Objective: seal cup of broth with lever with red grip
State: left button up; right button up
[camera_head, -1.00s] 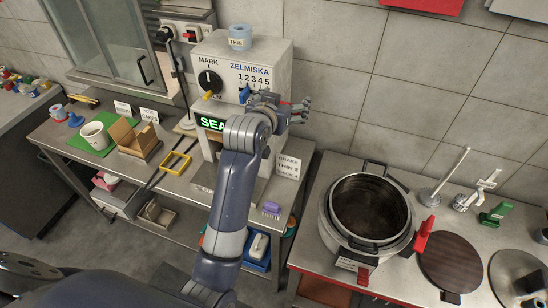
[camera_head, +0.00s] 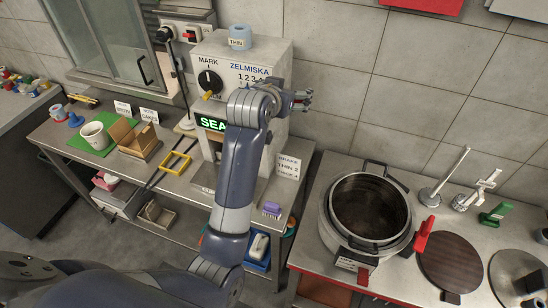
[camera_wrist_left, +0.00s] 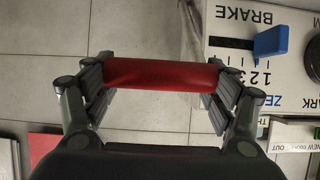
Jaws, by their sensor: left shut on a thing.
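The lever's red grip (camera_wrist_left: 160,75) lies crosswise between the fingers of my left gripper (camera_wrist_left: 160,90) in the left wrist view. The gripper is shut on it. In the head view, my left gripper (camera_head: 302,100) is at the right side of the white sealing machine (camera_head: 215,55), and my arm covers much of the machine's front. Part of its lit green display (camera_head: 211,123) shows beside the arm. A white cup (camera_head: 95,135) stands on a green mat at the left; its contents are unclear. The machine's lower opening is mostly hidden. My right gripper is not in view.
A blue THIN roll (camera_head: 240,37) sits on the machine. A brown holder (camera_head: 138,140) and yellow frame (camera_head: 174,163) are on the left counter. A large pot (camera_head: 370,207) stands on the right counter. A gap separates the counters.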

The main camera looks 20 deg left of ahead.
pick_arm(q)
jog(key=shift+w+r, duration=0.1)
jog(key=shift+w+r+g, duration=0.5)
jog(key=shift+w+g, duration=0.1)
jog(key=shift+w, duration=0.05)
jog(key=o, duration=1.2)
jog(key=shift+w, duration=0.1)
jog(key=v, duration=1.2)
